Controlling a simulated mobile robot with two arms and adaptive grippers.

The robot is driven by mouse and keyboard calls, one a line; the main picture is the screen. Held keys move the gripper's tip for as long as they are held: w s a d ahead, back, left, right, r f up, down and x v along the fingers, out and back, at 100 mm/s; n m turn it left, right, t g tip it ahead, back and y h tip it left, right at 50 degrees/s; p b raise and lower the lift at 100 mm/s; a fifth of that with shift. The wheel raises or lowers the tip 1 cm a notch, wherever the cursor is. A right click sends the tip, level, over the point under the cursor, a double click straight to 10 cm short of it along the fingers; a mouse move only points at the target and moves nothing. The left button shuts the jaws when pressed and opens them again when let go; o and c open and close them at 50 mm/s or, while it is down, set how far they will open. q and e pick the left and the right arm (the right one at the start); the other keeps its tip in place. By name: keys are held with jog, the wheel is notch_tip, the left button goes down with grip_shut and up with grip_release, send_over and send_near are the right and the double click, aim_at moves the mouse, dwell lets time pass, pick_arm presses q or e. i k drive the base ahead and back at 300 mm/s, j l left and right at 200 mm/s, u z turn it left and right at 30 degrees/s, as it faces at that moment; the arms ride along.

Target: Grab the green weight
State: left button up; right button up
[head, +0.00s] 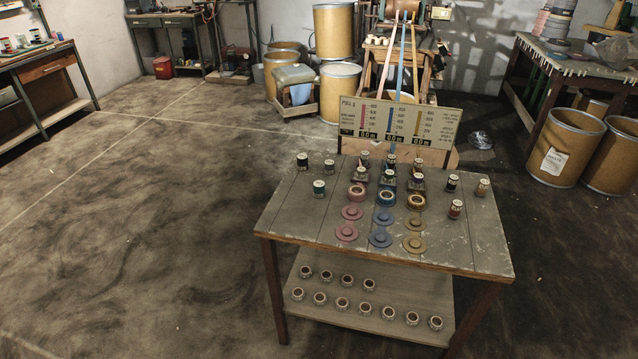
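Several small cylinders with pale tops stand on the worktable (290,215). One at the front left of the tabletop (319,188) has a dark, greenish side and is the likeliest green weight. Another dark one (302,161) stands behind it near the back left edge, its colour too small to tell surely. A dark-sided one (452,182) and a red-sided one (456,209) stand on the right part of the table. Neither of my grippers is in view.
Pink discs (347,232), blue discs (381,239) and yellow discs (414,243) lie mid-table, with coloured rings behind them. A display board (400,122) stands at the back. The floor to the left (150,220) is clear.

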aim_at(389, 175)
jog(key=i+j, duration=0.2)
jog(key=i+l, duration=0.65)
